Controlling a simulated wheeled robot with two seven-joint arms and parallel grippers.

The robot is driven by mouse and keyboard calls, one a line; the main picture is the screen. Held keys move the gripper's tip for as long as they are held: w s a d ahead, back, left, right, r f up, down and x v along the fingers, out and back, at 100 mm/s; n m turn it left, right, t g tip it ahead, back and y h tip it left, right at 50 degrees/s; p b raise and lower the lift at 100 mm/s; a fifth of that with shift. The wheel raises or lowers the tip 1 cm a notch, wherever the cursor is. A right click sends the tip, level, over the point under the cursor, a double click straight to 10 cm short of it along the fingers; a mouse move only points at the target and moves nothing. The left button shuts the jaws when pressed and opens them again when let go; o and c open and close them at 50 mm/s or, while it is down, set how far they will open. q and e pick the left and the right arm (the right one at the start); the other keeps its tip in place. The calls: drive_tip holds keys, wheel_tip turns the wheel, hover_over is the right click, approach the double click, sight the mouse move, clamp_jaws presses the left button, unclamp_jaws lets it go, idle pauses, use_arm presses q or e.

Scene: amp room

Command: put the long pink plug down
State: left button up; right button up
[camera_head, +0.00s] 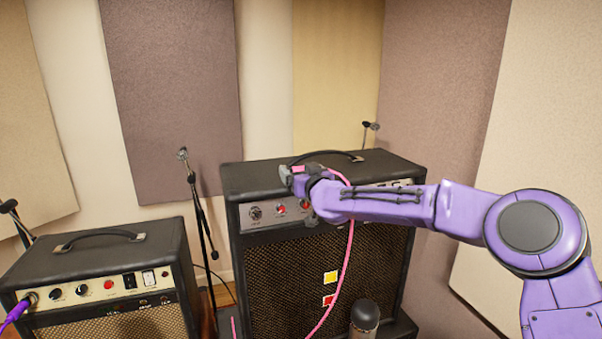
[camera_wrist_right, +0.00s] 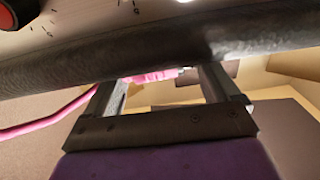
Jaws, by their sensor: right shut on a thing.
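The long pink plug (camera_wrist_right: 152,76) is between the fingers of my right gripper (camera_wrist_right: 160,85) in the right wrist view. Its pink cable runs off to the left there. In the head view my right gripper (camera_head: 292,178) is at the upper front edge of the large black amp (camera_head: 285,270), by its control panel. A bit of pink shows at the gripper. The pink cable (camera_head: 347,255) loops over my wrist and hangs down in front of the amp's grille. The plug's tip is mostly hidden. My left gripper is not in view.
A smaller black amp (camera_head: 110,255) stands at left with a purple plug (camera_head: 18,310) in its panel. A microphone stand (camera_head: 200,215) stands between the amps. A dark rounded microphone (camera_head: 365,314) is in front of the large amp. Padded wall panels close off the back.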

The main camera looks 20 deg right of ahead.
drive_tip(key=shift+f, duration=0.4)
